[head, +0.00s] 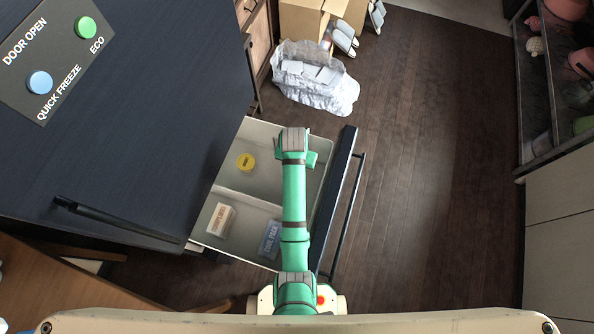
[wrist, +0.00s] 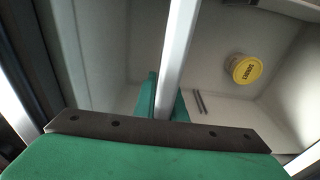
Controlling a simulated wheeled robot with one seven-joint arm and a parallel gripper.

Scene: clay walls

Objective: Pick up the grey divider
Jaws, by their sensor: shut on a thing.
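The grey divider (wrist: 178,50) is a thin light bar that runs between my gripper's green fingers in the wrist view. My gripper (wrist: 167,98) is shut on it. In the head view the divider (head: 247,197) crosses the pulled-out freezer drawer (head: 262,130), and its right part is hidden under my green arm. My fingertips are hidden below the arm in the head view. I cannot tell whether the divider is raised from the drawer.
A yellow-lidded tub (head: 246,162) lies in the far compartment. A white labelled box (head: 220,219) and a blue cool pack (head: 270,240) lie in the near one. The freezer body (head: 130,130) stands left. A crumpled grey bag (head: 313,80) lies beyond; open floor (head: 440,150) is right.

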